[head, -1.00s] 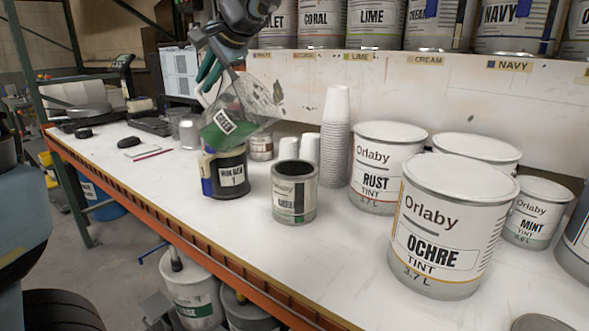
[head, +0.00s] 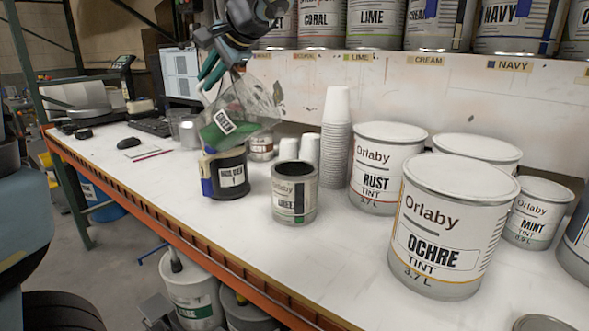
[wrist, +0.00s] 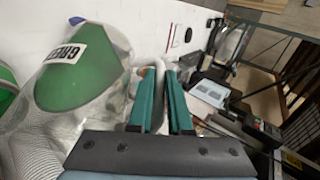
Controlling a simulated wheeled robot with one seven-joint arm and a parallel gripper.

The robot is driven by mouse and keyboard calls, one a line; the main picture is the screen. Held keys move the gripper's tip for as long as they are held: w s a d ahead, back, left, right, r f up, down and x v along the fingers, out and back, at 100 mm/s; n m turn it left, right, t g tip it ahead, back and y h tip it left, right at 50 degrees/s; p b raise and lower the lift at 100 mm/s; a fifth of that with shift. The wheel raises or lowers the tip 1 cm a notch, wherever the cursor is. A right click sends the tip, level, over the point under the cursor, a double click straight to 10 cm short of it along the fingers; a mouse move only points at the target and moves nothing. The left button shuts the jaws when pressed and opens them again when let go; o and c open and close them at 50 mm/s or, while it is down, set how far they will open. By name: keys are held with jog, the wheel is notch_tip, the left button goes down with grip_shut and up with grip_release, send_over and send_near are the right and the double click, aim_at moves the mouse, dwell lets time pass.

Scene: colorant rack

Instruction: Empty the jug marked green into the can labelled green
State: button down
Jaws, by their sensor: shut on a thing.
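The clear jug (head: 258,100) has a white GREEN label and green liquid inside. It is tilted, its mouth toward the right, and hangs above the bench; no stream shows. In the wrist view the jug (wrist: 104,100) fills the left side. My gripper (head: 208,75) is shut on the jug's handle; its teal fingers (wrist: 160,100) also show in the wrist view. The open can labelled green (head: 294,206) stands upright on the bench, lower and to the right of the jug. Its inside looks dark.
A dark can (head: 228,185) stands just below the jug, left of the green can. White cup stacks (head: 336,140), the RUST can (head: 376,182) and the OCHRE can (head: 445,245) stand to the right. The bench front left of the green can is clear.

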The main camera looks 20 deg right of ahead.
aim_at(230, 107)
jog(key=shift+s+d+r+t+y+b, duration=0.3)
jog(key=shift+s+d+r+t+y, duration=0.15)
jog(key=shift+d+y, duration=0.2)
dwell(1.6)
jog(key=shift+s+d+f+m+t+y+b, duration=0.25)
jog(key=shift+s+d+f+t+y+b, duration=0.1)
jog(key=shift+s+d+f+t+b, duration=0.15)
jog(key=shift+s+d+f+m+t+y+b, duration=0.25)
jog(key=shift+d+t+y+b, duration=0.1)
jog(key=shift+d+b, duration=0.15)
dwell(4.8)
